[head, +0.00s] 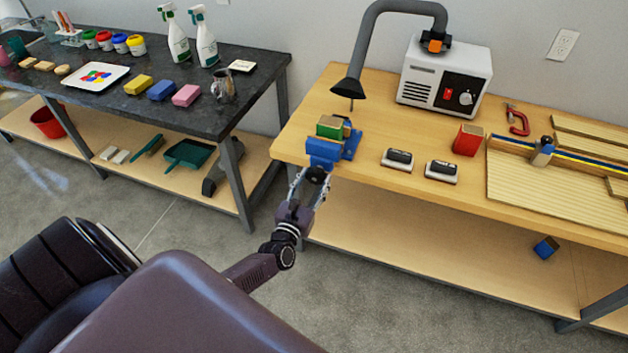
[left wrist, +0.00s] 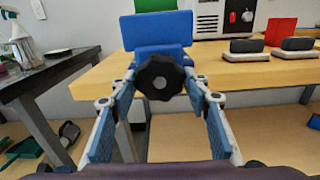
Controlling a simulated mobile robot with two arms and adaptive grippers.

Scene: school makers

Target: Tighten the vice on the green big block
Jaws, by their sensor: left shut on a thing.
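The blue vice (head: 325,152) is mounted at the left front edge of the wooden workbench. The green big block (head: 330,127) sits between its jaws; I cannot tell how tightly it is held. In the left wrist view the vice's blue front jaw (left wrist: 157,32) faces me and hides most or all of the block. My left gripper (head: 313,177) is at the front of the vice. Its two fingers are shut on the vice's black knob (left wrist: 160,77), one on each side, as the left wrist view shows. My right gripper is not in view.
The wooden bench (head: 420,205) also holds two erasers (head: 398,160), a red block (head: 467,140) and a white fume extractor (head: 445,75) with a grey hose arching behind the vice. A dark table (head: 130,95) with spray bottles and sponges stands left, across a gap.

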